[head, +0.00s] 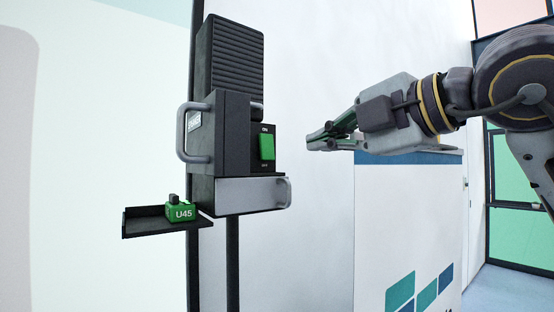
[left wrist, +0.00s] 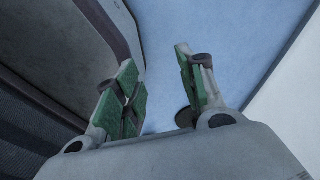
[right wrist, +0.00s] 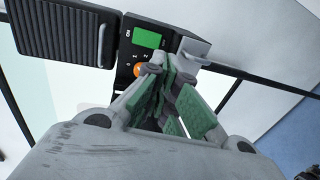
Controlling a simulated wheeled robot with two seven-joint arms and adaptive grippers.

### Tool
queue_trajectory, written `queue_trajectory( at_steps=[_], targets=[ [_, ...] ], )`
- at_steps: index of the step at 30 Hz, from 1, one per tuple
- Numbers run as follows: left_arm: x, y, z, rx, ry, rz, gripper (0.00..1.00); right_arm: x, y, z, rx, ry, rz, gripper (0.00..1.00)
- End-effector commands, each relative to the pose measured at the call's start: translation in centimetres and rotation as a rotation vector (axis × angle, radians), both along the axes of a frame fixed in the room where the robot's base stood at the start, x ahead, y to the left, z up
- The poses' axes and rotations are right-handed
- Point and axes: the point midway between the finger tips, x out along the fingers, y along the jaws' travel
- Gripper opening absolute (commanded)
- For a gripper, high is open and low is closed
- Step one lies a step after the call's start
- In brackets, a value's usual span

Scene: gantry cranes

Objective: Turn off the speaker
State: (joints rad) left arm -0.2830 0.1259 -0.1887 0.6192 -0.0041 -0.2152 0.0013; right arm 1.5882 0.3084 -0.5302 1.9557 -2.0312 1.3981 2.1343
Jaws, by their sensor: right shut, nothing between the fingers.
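The speaker appears to be the dark post-mounted unit with a ribbed top (head: 238,58). Its green rocker switch (head: 267,147) has ON lettered above and OFF below; I cannot tell which side is pressed. The switch also shows in the right wrist view (right wrist: 146,38), with an orange knob (right wrist: 139,69) beside numbers. My right gripper (head: 310,140) is shut and empty, to the right of the switch with a visible gap. Its fingertips (right wrist: 170,75) overlap the panel in the right wrist view. My left gripper (left wrist: 155,80) is open and empty, away from the unit.
A grey handle (head: 184,132) sticks out at the unit's left. A pale drawer-like box (head: 238,194) with a handle is below the switch. A small shelf (head: 140,228) holds a green U45 block (head: 181,212). A white cabinet (head: 400,215) stands below my right arm.

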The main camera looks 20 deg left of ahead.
Motion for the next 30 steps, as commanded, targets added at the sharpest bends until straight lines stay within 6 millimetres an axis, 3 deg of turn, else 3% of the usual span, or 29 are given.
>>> queue_trajectory(
  at_steps=[14,30],
  targets=[
    [0.0,-0.7,0.1,-0.007,0.0,0.002,0.4,0.3,0.4,0.0,0.0,0.0,0.001,0.0],
    [-0.7,-1.6,1.7,-0.016,0.01,0.002,0.4,4.0,5.2,-0.9,-0.001,0.002,0.002,0.0]
  ],
)
